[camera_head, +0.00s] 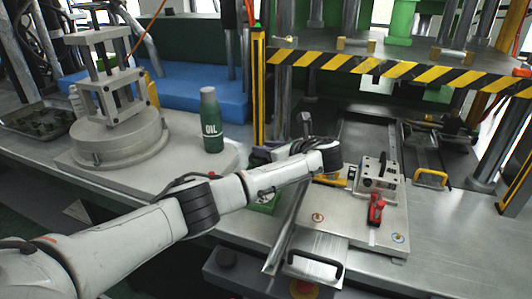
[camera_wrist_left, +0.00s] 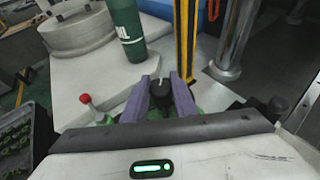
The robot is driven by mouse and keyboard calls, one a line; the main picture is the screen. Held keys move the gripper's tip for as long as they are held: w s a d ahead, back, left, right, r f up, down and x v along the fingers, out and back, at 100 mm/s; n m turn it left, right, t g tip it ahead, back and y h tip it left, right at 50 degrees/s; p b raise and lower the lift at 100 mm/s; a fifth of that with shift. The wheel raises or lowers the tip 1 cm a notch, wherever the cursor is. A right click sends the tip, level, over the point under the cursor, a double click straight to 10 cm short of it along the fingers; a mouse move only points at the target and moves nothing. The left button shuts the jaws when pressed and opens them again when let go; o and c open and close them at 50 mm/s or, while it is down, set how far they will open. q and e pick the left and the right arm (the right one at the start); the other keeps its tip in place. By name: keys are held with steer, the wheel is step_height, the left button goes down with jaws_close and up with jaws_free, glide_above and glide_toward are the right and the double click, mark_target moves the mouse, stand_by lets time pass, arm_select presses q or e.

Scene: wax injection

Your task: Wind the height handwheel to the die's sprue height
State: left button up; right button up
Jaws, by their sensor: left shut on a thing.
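My left arm reaches across the head view from the lower left, and my left gripper (camera_head: 262,156) is partly hidden behind its own wrist. In the left wrist view its two purple fingers (camera_wrist_left: 159,98) are shut on a black knob (camera_wrist_left: 161,92), which looks like the handle of the height handwheel. A green part shows beneath the knob; the rest of the wheel is hidden. A small metal block (camera_head: 380,172), perhaps the die, sits on a light plate right of my wrist, with a red clamp (camera_head: 376,209) in front. Its sprue is too small to make out.
A green oil bottle (camera_head: 211,122) stands beyond my forearm and also shows in the left wrist view (camera_wrist_left: 127,30). A yellow-black post (camera_head: 258,85) rises close behind my gripper. A striped press beam (camera_head: 400,70) spans the upper right. A red-tipped lever (camera_wrist_left: 86,99) is left of the fingers.

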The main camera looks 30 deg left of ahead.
arm_select(q)
steer(key=shift+f+n+g+y+b, duration=0.1)
steer(key=shift+n+g+y+b, duration=0.2)
steer(key=shift+n+g+b, duration=1.4)
steer(key=shift+m+b, duration=0.3)
steer(key=shift+m, duration=0.1)
steer(key=o, duration=1)
steer(key=shift+a, duration=0.1)
steer(key=shift+o, duration=0.2)
steer(key=v, duration=1)
steer(key=shift+d+b, duration=0.2)
steer(key=shift+b, duration=0.1)
